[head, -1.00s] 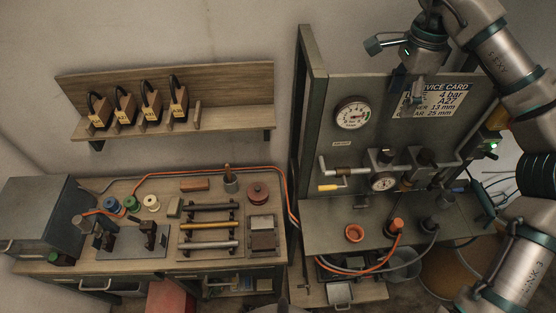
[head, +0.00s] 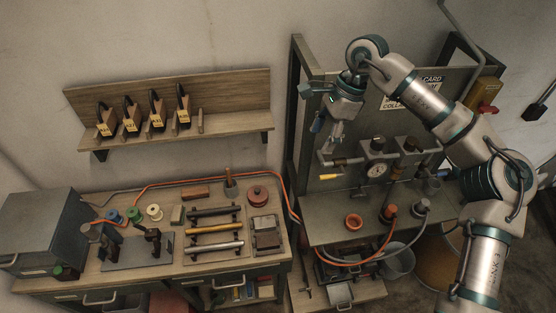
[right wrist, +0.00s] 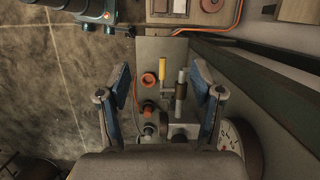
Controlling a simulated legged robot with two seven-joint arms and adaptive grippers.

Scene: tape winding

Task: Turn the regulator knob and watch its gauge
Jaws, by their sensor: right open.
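The regulator with its small round gauge (head: 377,170) is on the panel above the bench shelf. My right gripper (head: 326,131) is open and empty, in front of the panel, up and left of the regulator. In the right wrist view its fingers (right wrist: 157,85) spread around the view of a yellow handle (right wrist: 133,75) and pipe fittings, touching none visibly. My left gripper is not seen.
The yellow-handled valve (head: 328,177) sticks out left of the regulator. An orange ring (head: 353,221) and hose plugs stand on the bench shelf (head: 330,232). The panel's upright post (head: 300,110) is close left of my gripper. My forearm partly covers the service card (head: 431,82).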

